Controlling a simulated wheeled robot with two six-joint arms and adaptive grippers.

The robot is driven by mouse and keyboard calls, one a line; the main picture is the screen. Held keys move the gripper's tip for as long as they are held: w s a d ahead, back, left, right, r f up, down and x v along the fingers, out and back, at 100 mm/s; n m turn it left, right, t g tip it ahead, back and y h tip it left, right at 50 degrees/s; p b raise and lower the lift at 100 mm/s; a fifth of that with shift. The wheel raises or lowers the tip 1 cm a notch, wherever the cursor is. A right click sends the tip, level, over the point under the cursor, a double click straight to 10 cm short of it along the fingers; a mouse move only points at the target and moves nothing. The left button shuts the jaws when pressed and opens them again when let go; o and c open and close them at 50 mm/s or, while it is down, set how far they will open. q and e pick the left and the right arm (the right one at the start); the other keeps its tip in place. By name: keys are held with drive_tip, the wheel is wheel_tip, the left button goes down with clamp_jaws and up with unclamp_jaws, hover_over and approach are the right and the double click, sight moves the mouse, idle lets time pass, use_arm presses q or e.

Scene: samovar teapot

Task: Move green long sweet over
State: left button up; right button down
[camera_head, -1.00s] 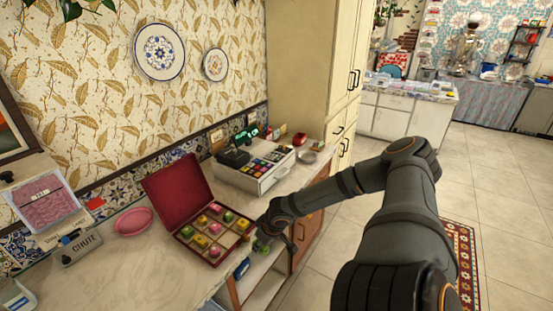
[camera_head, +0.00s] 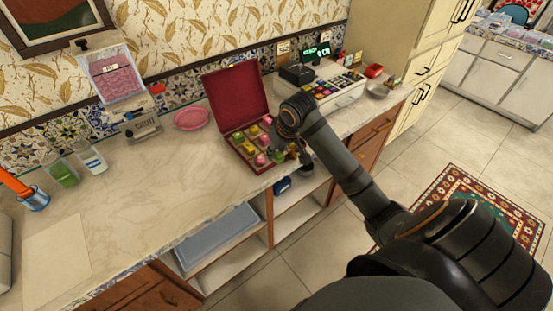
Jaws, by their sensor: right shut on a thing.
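The open dark red box (camera_head: 239,91) stands on the counter with its lid raised at the back. Several yellow, pink and green sweets sit in its compartments, such as a yellow one (camera_head: 249,149) and a pink one (camera_head: 260,160). My right gripper (camera_head: 284,157) is over the box's right front corner, pointing down. It is shut on a small green sweet (camera_head: 278,157), of which little shows. The gripper and arm hide the right part of the box, so I cannot tell whether the sweet touches the box. My left gripper is not in view.
A cash register (camera_head: 340,94) stands right of the box. A pink dish (camera_head: 191,118), a grey device (camera_head: 142,128) and glasses (camera_head: 92,158) stand left of it. The counter (camera_head: 150,195) is clear at the front left. Open shelves (camera_head: 215,238) lie below.

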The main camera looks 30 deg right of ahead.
drive_tip(key=a+r, duration=0.4)
drive_tip(key=a, duration=0.1)
drive_tip(key=shift+n, duration=0.3)
drive_tip(key=w+d+f, duration=0.2)
drive_tip(key=d+f, duration=0.1)
drive_tip(key=w+d+f, duration=0.3)
drive_tip(key=d, duration=0.1)
drive_tip(key=w+d+f+p, duration=0.1)
drive_tip(key=w+d+f, duration=0.2)
drive_tip(key=shift+w+d+f, duration=0.3)
drive_tip(key=shift+d+f, duration=0.05)
drive_tip(key=shift+f, duration=0.05)
drive_tip(key=f+p, duration=0.1)
drive_tip(key=f, duration=0.2)
drive_tip(key=shift+d+f, duration=0.15)
drive_tip(key=shift+d, duration=0.05)
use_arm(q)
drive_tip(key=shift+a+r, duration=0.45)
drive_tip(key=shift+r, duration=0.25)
use_arm(e)
drive_tip(key=shift+w+f, duration=0.1)
drive_tip(key=shift+f, duration=0.05)
drive_tip(key=c, duration=1.4)
unclamp_jaws()
drive_tip(key=shift+f, duration=0.1)
